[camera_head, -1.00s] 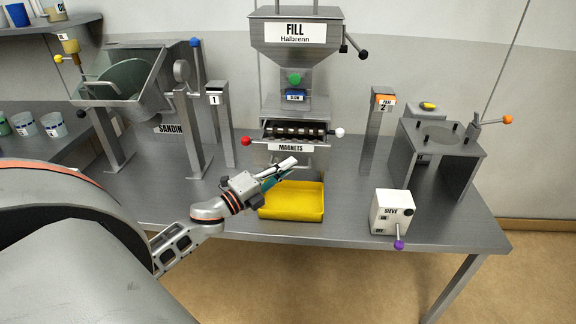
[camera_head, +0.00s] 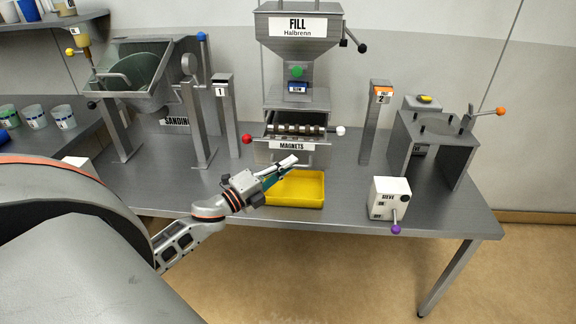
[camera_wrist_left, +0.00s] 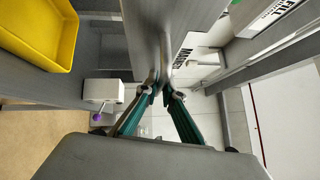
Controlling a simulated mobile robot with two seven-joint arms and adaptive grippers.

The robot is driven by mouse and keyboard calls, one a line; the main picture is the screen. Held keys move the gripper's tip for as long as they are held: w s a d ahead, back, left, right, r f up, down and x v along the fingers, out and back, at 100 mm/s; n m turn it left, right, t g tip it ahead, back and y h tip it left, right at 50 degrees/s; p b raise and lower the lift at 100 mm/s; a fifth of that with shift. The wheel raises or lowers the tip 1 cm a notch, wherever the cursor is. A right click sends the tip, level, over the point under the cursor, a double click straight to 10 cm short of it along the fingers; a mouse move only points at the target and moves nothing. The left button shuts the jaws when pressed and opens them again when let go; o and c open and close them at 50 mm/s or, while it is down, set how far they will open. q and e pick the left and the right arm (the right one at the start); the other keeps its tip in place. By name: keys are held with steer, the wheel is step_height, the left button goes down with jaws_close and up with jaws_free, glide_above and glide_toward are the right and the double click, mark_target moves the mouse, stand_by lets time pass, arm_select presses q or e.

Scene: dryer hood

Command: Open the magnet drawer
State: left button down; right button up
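The magnet drawer (camera_head: 262,146) sits under the hopper, its front labelled MAGNETS. It stands partly out, with a row of metal magnet bars (camera_head: 296,129) showing behind the front. A red knob and a white knob are at its sides. My left gripper (camera_head: 288,162) is at the lower part of the drawer front. In the left wrist view the green fingers (camera_wrist_left: 161,92) close on a grey metal piece at the drawer front, which looks like its handle; the exact contact is partly hidden. My right gripper is not in view.
A yellow tray (camera_head: 306,188) lies on the table just below the drawer and gripper. A white sieve switch box (camera_head: 388,190) stands to the right. Posts 1 (camera_head: 227,120) and 2 (camera_head: 375,125) flank the hopper (camera_head: 297,50). The front-left table is covered by my arm.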

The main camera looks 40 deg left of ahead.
arm_select(q)
steer(key=c, duration=2.2)
jaws_free()
steer(key=shift+o, duration=0.2)
steer(key=v, duration=1.2)
steer(key=s+d+f+n+g+y, duration=0.2)
steer(key=d+f+n, duration=0.35)
steer(key=f, duration=0.25)
steer(key=s+d+f+n+g+y, duration=0.1)
steer(key=d+f+n+y, duration=0.1)
steer(key=d+f+n, duration=0.4)
steer(key=s+d+f+n+g+h, duration=0.2)
steer(key=s+d+f+n+g, duration=0.3)
steer(key=s+d+f, duration=0.3)
steer(key=d+f+n, duration=0.1)
steer(key=d+f, duration=0.3)
steer(key=shift+d+f, duration=0.25)
steer(key=shift+d, duration=0.15)
